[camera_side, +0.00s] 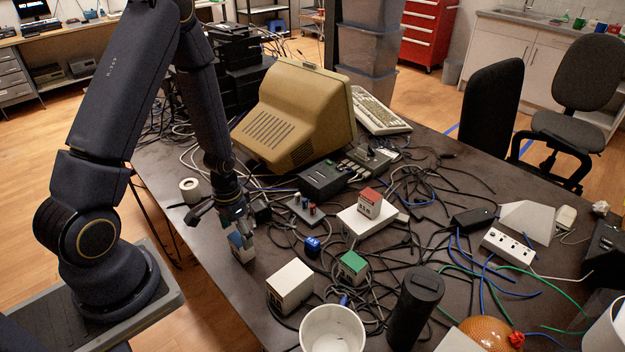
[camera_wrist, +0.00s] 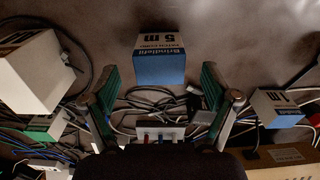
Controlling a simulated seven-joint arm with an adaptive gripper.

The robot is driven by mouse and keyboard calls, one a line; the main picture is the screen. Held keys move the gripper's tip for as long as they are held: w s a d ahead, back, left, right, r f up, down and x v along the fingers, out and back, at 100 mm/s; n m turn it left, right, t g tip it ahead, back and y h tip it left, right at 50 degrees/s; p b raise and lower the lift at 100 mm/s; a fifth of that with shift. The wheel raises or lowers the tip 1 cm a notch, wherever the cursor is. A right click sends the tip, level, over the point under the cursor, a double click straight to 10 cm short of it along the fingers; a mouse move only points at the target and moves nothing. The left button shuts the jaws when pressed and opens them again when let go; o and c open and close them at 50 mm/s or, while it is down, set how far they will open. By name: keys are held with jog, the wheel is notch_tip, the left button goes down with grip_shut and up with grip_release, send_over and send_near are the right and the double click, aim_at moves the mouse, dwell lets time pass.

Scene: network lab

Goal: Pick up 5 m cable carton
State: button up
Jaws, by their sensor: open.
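The 5 m cable carton (camera_wrist: 160,66) is a small box with a blue side and a pale top printed "5 m". In the wrist view it stands upright at upper centre, ahead of and between my fingertips. In the side view the carton (camera_side: 241,248) stands near the table's left edge, just below my gripper (camera_side: 228,214), which partly covers it. My gripper (camera_wrist: 157,80) is open, with green-lined fingers spread wider than the carton and nothing held. I cannot tell whether a finger touches it.
A white carton (camera_side: 290,286), a green-sided carton (camera_side: 353,268) and a blue clip-like block (camera_side: 312,245) stand nearby. Another blue-sided carton (camera_wrist: 277,108) is right in the wrist view. Tangled cables cover much of the table. A tape roll (camera_side: 190,189) is beside my arm.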

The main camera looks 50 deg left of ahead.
jog(key=f, duration=0.5)
jog(key=shift+w+f, duration=0.2)
jog(key=shift+f, duration=0.2)
jog(key=c, duration=1.3)
